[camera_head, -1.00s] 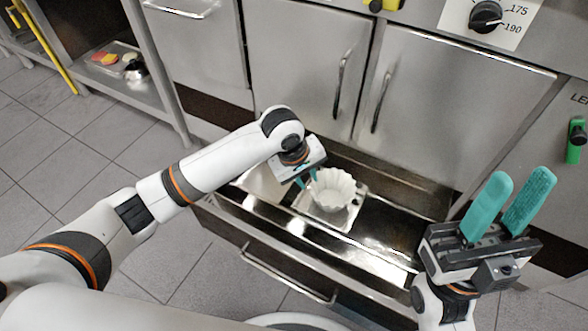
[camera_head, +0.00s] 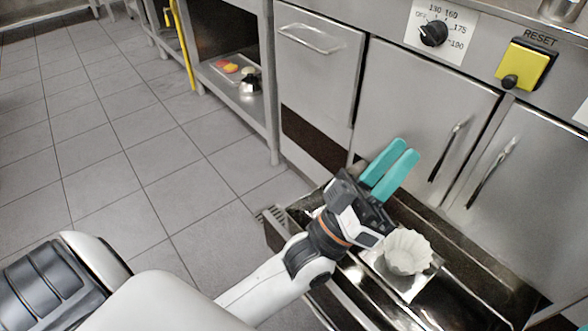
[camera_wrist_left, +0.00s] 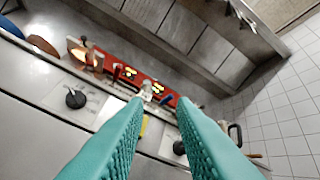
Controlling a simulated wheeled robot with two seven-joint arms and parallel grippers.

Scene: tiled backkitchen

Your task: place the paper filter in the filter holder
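The white fluted paper filter (camera_head: 408,252) sits upright in the open drawer, on or in a shiny metal tray-like piece (camera_head: 405,284). I cannot tell whether that piece is the filter holder. My left gripper (camera_head: 390,168) is above the drawer, just left of and behind the filter in the picture, apart from it. Its teal fingers point up and away from the drawer, open and empty. In the left wrist view the same fingers (camera_wrist_left: 162,102) stand apart with nothing between them.
The open metal drawer (camera_head: 478,264) stands below grey cabinet doors (camera_head: 420,110) with handles. A knob (camera_head: 433,33) and a yellow switch (camera_head: 525,66) are on the panel above. A shelf unit (camera_head: 262,120) stands left. Tiled floor (camera_head: 130,130) on the left is clear.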

